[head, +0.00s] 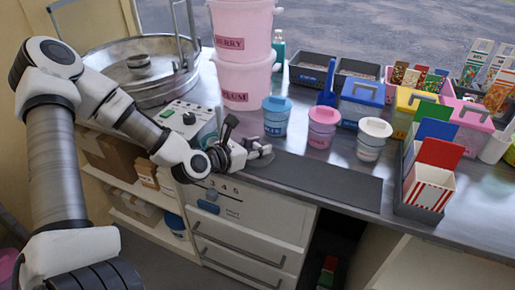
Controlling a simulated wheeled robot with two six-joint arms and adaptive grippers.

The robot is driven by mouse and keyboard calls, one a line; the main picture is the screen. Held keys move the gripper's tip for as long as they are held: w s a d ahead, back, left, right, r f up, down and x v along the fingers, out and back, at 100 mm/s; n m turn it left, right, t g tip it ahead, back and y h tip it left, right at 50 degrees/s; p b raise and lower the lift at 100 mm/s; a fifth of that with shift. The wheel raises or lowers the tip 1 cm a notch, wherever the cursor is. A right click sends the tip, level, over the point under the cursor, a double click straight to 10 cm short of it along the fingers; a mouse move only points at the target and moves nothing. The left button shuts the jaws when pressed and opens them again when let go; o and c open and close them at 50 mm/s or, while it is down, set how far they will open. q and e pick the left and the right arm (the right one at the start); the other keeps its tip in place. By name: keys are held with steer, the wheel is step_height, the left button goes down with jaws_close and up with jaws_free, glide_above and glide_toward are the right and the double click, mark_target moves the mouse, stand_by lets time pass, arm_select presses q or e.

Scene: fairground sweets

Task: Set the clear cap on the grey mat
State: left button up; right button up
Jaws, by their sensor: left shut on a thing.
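My left gripper (247,153) reaches in from the left, low over the left end of the grey mat. It is shut on a small pale, see-through thing at its fingertips, which looks like the clear cap (262,156); the fingers hide part of it. The dark grey mat (325,184) lies flat along the front edge of the steel counter, and its right part is bare. I cannot tell whether the cap touches the mat. My right gripper is not in view.
Blue (276,115), pink (322,126) and white-lidded (373,138) tubs stand behind the mat. Stacked pink buckets (243,85) stand behind the gripper. A control box (188,120) is beside my wrist. A rack with a striped popcorn box (430,187) stands right of the mat.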

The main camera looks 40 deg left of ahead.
arm_select(q)
steer(key=shift+s+f+b, duration=0.1)
steer(key=shift+f+b, duration=0.05)
steer(key=shift+b, duration=0.2)
steer(key=o, duration=1.2)
steer(key=shift+c, duration=0.2)
